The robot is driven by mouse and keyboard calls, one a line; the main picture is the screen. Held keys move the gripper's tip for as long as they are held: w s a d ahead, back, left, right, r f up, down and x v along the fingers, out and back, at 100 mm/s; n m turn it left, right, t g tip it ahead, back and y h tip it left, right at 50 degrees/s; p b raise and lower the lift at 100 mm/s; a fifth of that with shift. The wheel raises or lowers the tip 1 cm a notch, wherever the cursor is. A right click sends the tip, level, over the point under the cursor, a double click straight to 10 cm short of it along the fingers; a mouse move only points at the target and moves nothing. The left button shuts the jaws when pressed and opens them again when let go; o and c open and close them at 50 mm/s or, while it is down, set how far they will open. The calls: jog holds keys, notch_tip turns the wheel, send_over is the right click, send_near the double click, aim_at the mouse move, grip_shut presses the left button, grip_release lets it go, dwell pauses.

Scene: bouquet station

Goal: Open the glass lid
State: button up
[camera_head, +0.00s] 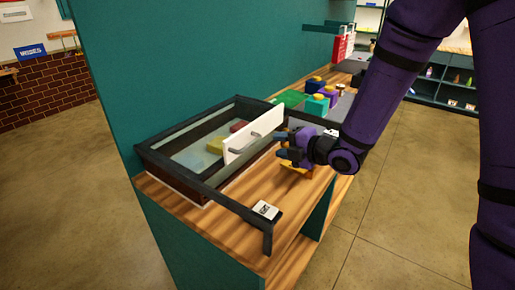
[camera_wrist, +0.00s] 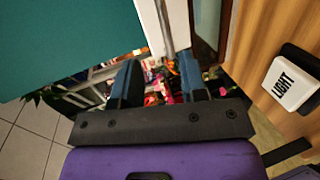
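A dark-framed box with a glass lid (camera_head: 190,157) lies on the wooden counter, and the lid appears closed. Yellow and red items show through the glass. A white upright panel with a silver handle (camera_head: 240,150) stands along the box's right side. The panel (camera_wrist: 150,25) and a silver bar (camera_wrist: 164,30) also show at the top of the wrist view. My gripper (camera_head: 281,144) is just right of the panel, fingers pointing toward it. In the wrist view my gripper (camera_wrist: 158,82) is open, with nothing between its fingers. Contact with the handle cannot be told.
A white block marked LIGHT (camera_wrist: 292,83) shows at the right of the wrist view. Several coloured containers (camera_head: 318,102) stand behind. A teal wall (camera_head: 180,60) borders the left.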

aim_at(249, 145)
jog(key=shift+n+y, duration=0.5)
jog(key=shift+n, duration=0.1)
jog(key=x, duration=0.3)
jog(key=s+f+x, duration=0.1)
jog(key=x, duration=0.7)
jog(key=shift+s+a+f, duration=0.15)
jog(key=shift+a+f, duration=0.05)
jog(key=shift+a, duration=0.15)
grip_shut()
